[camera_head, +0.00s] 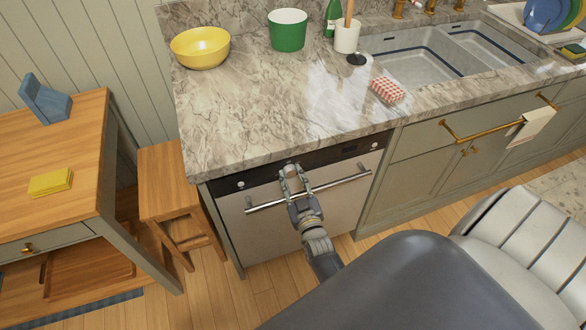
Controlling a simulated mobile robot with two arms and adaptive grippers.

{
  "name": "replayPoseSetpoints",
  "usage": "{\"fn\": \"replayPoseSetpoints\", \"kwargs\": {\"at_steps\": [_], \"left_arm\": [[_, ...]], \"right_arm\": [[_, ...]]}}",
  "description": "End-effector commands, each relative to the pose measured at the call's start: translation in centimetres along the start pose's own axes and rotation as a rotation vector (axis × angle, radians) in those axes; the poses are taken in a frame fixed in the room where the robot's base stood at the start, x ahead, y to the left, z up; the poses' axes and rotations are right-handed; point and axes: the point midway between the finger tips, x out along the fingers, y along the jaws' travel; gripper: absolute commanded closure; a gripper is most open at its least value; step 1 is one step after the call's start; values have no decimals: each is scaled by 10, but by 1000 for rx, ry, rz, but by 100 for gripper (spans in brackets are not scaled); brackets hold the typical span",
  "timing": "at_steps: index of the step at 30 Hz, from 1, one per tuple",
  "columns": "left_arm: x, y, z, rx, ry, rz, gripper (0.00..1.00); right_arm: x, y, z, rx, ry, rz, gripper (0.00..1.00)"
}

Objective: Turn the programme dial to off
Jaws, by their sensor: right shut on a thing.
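The dishwasher (280,229) stands under the marble counter, with a steel front, a bar handle (342,183) and a dark control strip (262,175) along its top. My right gripper (291,174) reaches up to the control strip, its fingers in front of the bar handle. It is shut on the programme dial (290,168), a small round knob on the strip that the fingers largely cover. The dial's setting is too small to read. My left gripper is not in view.
The counter (250,120) overhangs just above the strip. On it stand a yellow bowl (200,47), a green tub (288,30) and a red-checked cloth (388,89). A wooden stool (165,172) stands left of the dishwasher, beside a wooden-topped table (60,140).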

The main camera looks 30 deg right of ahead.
Motion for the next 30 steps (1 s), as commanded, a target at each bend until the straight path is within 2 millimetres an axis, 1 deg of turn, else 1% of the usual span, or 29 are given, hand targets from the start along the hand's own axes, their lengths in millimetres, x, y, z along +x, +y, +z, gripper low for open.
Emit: {"fn": "replayPoseSetpoints", "kwargs": {"at_steps": [1, 6, 7, 8, 9, 10, 25, 30], "left_arm": [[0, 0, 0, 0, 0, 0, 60], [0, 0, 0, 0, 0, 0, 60], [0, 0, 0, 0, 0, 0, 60], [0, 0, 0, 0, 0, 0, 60], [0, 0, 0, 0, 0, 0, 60], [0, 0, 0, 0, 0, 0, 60], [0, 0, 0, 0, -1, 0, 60], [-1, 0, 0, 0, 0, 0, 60]], "right_arm": [[2, 0, -3, -2, 7, 1, 93], [2, 0, -3, -2, 6, 1, 93], [2, 0, -3, -2, 6, 1, 67], [2, 0, -3, -2, 6, 1, 60], [2, 0, -3, -1, 6, 1, 51], [2, 0, -3, -1, 5, 1, 48], [0, 0, 0, 7, 0, 0, 48], [0, 0, -1, 90, -6, -2, 48]]}}
